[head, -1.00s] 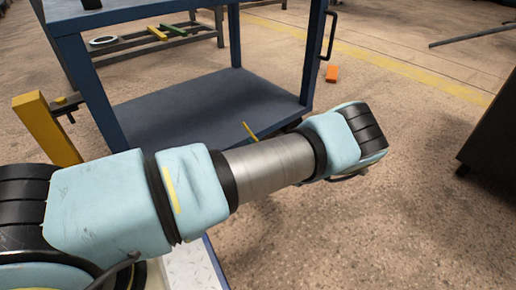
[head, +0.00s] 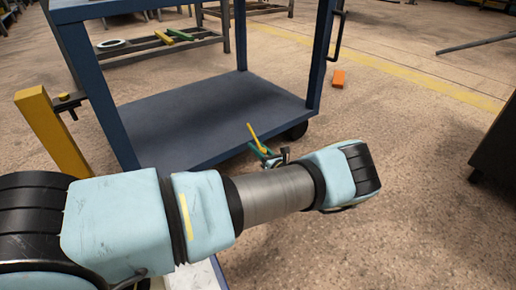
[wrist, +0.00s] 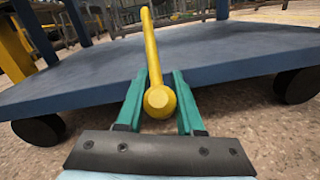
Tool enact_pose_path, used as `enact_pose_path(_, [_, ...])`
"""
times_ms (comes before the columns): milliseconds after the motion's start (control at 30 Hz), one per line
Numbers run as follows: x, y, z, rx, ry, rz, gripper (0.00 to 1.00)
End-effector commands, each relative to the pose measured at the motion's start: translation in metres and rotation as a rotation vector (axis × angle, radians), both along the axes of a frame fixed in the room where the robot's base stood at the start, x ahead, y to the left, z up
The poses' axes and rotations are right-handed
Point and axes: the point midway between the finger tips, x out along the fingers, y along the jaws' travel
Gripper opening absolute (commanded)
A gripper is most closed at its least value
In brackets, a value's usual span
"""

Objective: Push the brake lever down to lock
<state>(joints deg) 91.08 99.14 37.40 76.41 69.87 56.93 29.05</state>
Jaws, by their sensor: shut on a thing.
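The yellow brake lever (wrist: 151,48) stands up in the wrist view, with its round yellow knob low in the middle. It also shows in the head view (head: 255,136) as a thin yellow bar by the near edge of the blue cart's lower shelf. My gripper (wrist: 160,76) has two green fingers, one on each side of the lever, and is shut on it near the knob. In the head view my gripper (head: 266,155) is partly hidden behind my arm. The lever's attachment to the cart is not clearly visible.
The blue cart (head: 215,110) has a bare lower shelf and a wheel (head: 297,130) at its right. A yellow post (head: 52,130) stands at the left. An orange block (head: 338,78) lies on the floor behind. A dark cabinet (head: 497,140) stands at the right; floor between is clear.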

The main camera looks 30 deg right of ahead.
Motion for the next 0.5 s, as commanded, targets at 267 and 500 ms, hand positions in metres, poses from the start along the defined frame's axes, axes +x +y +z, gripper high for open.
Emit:
enact_pose_path(267, [0.0024,0.0002,0.003,-0.001,-0.005,0.002,0.52])
enact_pose_path(500, [0.0015,0.0002,0.0021,-0.001,-0.004,0.001,0.66])
